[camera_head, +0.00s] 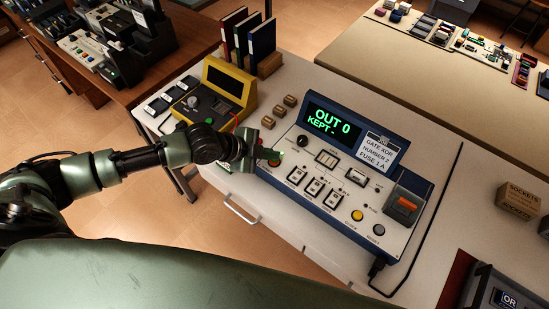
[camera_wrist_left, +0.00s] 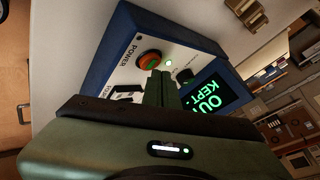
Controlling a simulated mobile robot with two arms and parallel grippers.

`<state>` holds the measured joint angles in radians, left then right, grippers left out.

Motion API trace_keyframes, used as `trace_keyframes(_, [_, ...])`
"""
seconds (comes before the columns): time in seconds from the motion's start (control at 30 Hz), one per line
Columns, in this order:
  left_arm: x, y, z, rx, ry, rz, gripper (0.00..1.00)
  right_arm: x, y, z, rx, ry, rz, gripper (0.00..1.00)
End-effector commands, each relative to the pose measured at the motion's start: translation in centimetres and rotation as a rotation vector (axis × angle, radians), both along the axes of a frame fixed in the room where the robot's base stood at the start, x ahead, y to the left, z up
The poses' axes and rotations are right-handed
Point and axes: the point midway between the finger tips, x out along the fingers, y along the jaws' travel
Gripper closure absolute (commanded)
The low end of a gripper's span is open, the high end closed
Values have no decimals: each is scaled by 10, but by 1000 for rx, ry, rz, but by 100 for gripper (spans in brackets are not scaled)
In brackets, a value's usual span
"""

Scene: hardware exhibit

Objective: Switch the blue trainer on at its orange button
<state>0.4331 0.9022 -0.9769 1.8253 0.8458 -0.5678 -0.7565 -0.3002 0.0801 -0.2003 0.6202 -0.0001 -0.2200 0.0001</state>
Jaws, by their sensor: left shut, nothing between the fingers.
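The blue trainer (camera_head: 318,170) sits on the white bench, its display (camera_head: 332,122) lit green with "OUT 0" and "KEPT -". Its orange button (camera_wrist_left: 150,60), beside the word POWER, shows in the left wrist view with a greenish inner edge. A small green light (camera_wrist_left: 169,62) glows next to it. My left gripper (camera_wrist_left: 160,76) is shut and empty, with its fingertips right by the button; I cannot tell whether they touch. In the head view the left gripper (camera_head: 268,154) is over the trainer's left end and mostly covers the button. My right gripper is not in view.
A yellow device (camera_head: 229,82) stands left of the trainer, with small wooden blocks (camera_head: 268,122) between. The trainer also carries switches, a yellow button (camera_head: 357,215) and an orange part (camera_head: 407,203) in a dark block. A black cable (camera_head: 432,215) runs along its right side.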

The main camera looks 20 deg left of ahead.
Motion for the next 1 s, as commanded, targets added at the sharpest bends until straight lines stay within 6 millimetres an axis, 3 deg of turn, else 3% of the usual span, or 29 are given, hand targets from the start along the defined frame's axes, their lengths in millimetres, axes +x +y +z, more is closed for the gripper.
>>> trace_keyframes(0.17, [0, 0, 4, 0, -1, 1, 100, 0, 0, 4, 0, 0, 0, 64])
trace_keyframes(0.7, [0, 0, 58, 0, -1, 1, 100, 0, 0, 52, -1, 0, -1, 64])
trace_keyframes(1.0, [0, 0, 60, 0, -1, 1, 100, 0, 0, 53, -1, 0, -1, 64])
